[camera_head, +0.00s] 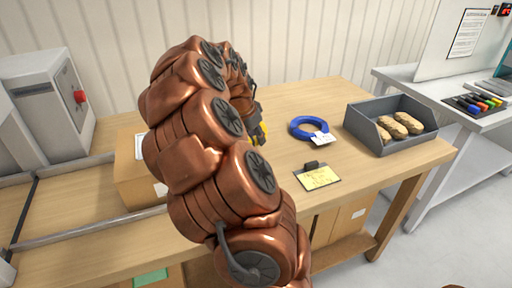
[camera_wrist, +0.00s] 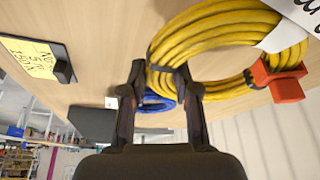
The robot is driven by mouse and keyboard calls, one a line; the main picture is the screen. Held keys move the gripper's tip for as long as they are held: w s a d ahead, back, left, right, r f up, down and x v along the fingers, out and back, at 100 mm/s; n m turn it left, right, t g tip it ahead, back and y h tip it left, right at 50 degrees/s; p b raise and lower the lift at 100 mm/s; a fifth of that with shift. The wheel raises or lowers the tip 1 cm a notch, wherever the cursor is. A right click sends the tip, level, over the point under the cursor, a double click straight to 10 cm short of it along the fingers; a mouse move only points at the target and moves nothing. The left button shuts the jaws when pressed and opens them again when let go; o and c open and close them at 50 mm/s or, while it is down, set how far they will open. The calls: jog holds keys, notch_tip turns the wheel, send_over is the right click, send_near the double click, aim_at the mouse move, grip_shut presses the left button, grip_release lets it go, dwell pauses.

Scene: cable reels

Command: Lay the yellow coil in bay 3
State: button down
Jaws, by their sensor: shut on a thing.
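The yellow coil (camera_wrist: 215,38) fills the top of the wrist view, with a white tag (camera_wrist: 290,30) and a red clip (camera_wrist: 280,78) on it. My gripper (camera_wrist: 162,78) has its two fingers at the coil's near side, shut on its strands. In the head view only a small yellow part of the coil (camera_head: 262,133) shows past my copper-coloured arm, which hides my gripper. I cannot make out any bay number, so I cannot tell which place is bay 3.
A blue coil (camera_head: 305,127) with a white tag lies on the wooden table (camera_head: 365,178). A card holder with a yellow note (camera_head: 317,177) lies nearer. A grey bin (camera_head: 375,140) holds several brown lumps. At left are a cardboard box (camera_head: 132,185), metal rails (camera_head: 95,230) and a grey cabinet (camera_head: 52,105).

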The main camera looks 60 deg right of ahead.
jog(key=shift+f, duration=2.45)
jog(key=c, duration=0.9)
grip_release()
jog(key=shift+o, duration=0.2)
